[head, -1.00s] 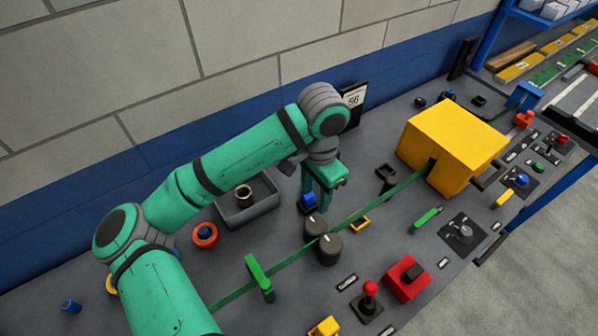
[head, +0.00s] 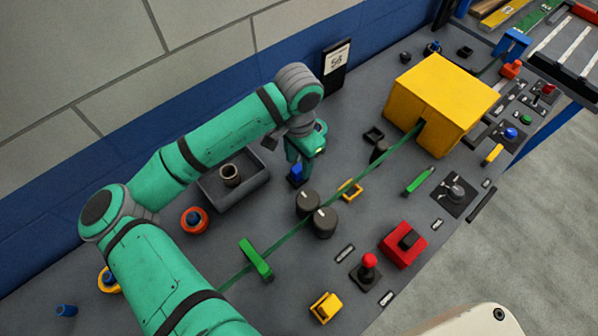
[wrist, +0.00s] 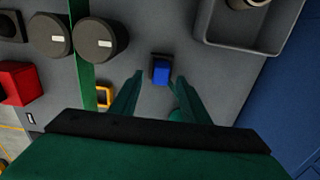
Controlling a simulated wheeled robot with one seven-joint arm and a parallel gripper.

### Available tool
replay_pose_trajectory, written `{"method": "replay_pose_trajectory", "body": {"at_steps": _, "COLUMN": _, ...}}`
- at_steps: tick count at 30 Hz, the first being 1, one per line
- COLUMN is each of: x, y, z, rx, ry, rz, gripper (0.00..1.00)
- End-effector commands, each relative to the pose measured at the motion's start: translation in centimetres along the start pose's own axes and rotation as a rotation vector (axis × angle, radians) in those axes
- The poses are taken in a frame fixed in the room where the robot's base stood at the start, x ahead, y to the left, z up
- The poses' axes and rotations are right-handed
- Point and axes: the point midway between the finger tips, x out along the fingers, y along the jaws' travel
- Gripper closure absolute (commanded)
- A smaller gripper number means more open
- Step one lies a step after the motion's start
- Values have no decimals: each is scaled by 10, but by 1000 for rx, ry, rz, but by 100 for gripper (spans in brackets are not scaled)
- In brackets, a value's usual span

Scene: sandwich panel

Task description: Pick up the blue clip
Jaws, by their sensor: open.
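The blue clip (head: 296,174) is a small blue block on the grey panel, behind and left of two dark round knobs. In the wrist view the blue clip (wrist: 161,73) sits on a dark base, just beyond and between the fingertips. My gripper (head: 302,163) is open and empty and points down over the panel beside the clip. In the wrist view my gripper (wrist: 157,86) has one finger on each side of the clip's line. I cannot tell the exact height gap.
Two dark knobs (head: 322,222) and a green strip (head: 355,183) lie close to the right of the clip. A grey tray (head: 250,181) with a ring stands to its left. A yellow box (head: 440,100) stands at the right. A yellow frame (head: 351,189) lies nearby.

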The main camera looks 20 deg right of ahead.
Motion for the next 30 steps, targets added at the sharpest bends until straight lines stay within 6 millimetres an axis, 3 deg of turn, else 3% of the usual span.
{"method": "replay_pose_trajectory", "body": {"at_steps": 7, "x": 33, "y": -1, "z": 3, "rx": -8, "ry": -1, "rz": 2, "gripper": 58}}
{"method": "replay_pose_trajectory", "body": {"at_steps": 17, "x": 39, "y": 1, "z": 0, "rx": -1, "ry": 0, "rz": 1, "gripper": 58}}
{"method": "replay_pose_trajectory", "body": {"at_steps": 22, "x": 39, "y": 1, "z": 0, "rx": -1, "ry": 0, "rz": 1, "gripper": 98}}
{"method": "replay_pose_trajectory", "body": {"at_steps": 30, "x": 39, "y": 1, "z": 0, "rx": -1, "ry": 0, "rz": 1, "gripper": 100}}
